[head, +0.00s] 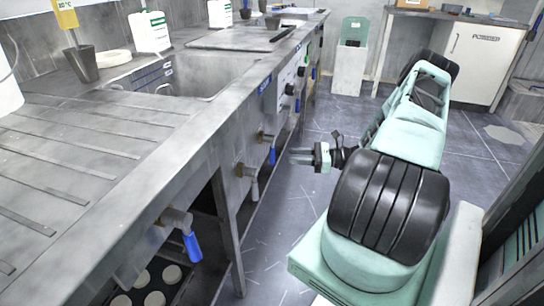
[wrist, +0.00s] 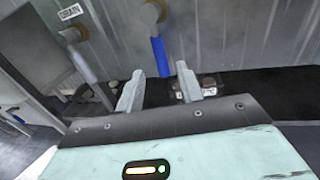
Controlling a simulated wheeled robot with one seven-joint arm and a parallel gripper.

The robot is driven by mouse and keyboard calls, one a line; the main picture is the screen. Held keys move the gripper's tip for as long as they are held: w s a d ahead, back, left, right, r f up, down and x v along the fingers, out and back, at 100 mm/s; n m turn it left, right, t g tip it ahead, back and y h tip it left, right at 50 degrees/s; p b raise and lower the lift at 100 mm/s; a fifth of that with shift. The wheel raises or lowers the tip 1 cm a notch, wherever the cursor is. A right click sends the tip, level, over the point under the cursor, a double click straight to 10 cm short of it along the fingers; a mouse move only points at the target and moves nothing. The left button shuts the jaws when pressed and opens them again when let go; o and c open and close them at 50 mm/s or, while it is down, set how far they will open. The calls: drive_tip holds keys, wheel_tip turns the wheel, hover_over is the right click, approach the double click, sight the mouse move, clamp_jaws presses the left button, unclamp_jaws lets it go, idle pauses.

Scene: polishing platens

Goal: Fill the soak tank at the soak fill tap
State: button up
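A sunken grey basin (head: 205,78), perhaps the soak tank, is set in the steel counter; I cannot make out a liquid level. On the counter front are a valve with a blue handle (head: 271,156) and a valve with a pale handle (head: 254,188). In the wrist view the blue handle (wrist: 159,56) hangs down beyond the fingers, and the pale handle (wrist: 88,65) is left of it, below a DRAIN label (wrist: 70,12). I cannot read which tap is the soak fill. My gripper (head: 300,157) is open and empty, apart from the handles, also in the wrist view (wrist: 160,88).
Another blue-handled valve (head: 191,246) is nearer on the counter front. A shelf with pale discs (head: 143,277) lies under the counter. A white bottle (head: 149,32) and a dark cup (head: 83,63) stand on top. The floor (head: 280,230) beside the counter is clear.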

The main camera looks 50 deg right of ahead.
sight(272, 154)
drive_tip(key=b+x, duration=0.1)
drive_tip(key=x, duration=0.7)
drive_tip(key=shift+w+a, duration=0.15)
clamp_jaws()
